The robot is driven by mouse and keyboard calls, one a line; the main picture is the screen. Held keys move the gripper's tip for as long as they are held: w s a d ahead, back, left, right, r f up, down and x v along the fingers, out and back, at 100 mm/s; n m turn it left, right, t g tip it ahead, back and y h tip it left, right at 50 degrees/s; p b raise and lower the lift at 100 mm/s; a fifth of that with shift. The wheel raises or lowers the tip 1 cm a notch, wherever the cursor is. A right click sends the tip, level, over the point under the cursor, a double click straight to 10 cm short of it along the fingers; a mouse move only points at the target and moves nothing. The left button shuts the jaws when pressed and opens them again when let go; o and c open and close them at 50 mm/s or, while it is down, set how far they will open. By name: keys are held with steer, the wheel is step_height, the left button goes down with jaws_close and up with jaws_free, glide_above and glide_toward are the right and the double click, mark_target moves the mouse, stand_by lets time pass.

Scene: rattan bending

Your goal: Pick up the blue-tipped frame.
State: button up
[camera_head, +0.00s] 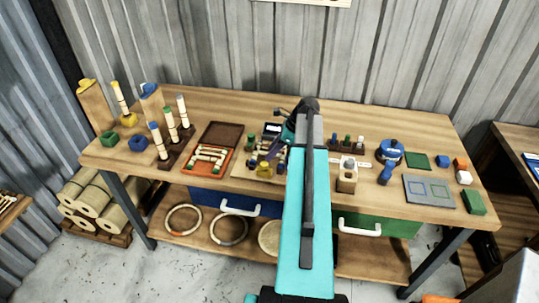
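A pale upright rattan piece with a blue tip (158,140) stands in a dark holder on the left of the bench. Similar pieces with green (171,124) and grey (184,111) tips stand behind it, toward the right. I cannot make out for sure which thing is the blue-tipped frame. My teal arm reaches up the middle of the view and bends down left at the wrist. My gripper (268,158) seems to be over the bench centre, right of the orange box; its fingers are too small and cluttered to read.
An open orange box (210,158) holds pale pieces with dark green ends. A wooden block (347,175), a blue round container (390,152) and a grey panel (429,190) sit to the right. Rattan rings (183,220) lie on the lower shelf. My arm hides part of the bench middle.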

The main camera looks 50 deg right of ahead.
jaws_close()
steer(key=shift+r, duration=0.1)
step_height(320, 180, up, 10)
steer(key=b, duration=0.2)
steer(key=shift+b, duration=0.35)
stand_by(0.5)
stand_by(0.6)
